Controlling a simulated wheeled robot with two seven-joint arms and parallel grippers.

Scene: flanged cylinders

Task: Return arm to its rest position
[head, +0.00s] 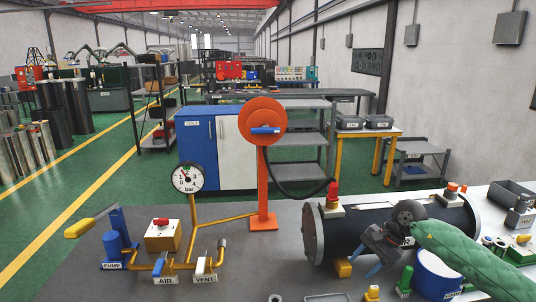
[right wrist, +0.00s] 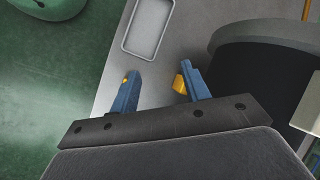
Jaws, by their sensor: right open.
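My right gripper (head: 364,259) is in front of the black flanged cylinder (head: 350,228), its arm in a green sleeve coming in from the right. Its blue fingers point down and to the left. In the right wrist view the fingers (right wrist: 160,76) stand apart with only the grey bench top between them, so the gripper is open and empty. The cylinder's dark body (right wrist: 262,75) shows to the right of the fingers there. A yellow part shows beside the right finger; I cannot tell whether they touch. My left gripper is not in view.
The grey bench (head: 285,270) holds a pressure gauge (head: 188,178), yellow pipes and an orange reel post (head: 263,185). A blue-and-white drum (head: 437,275) stands below my right arm. A shallow grey tray (right wrist: 148,28) lies near the bench edge.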

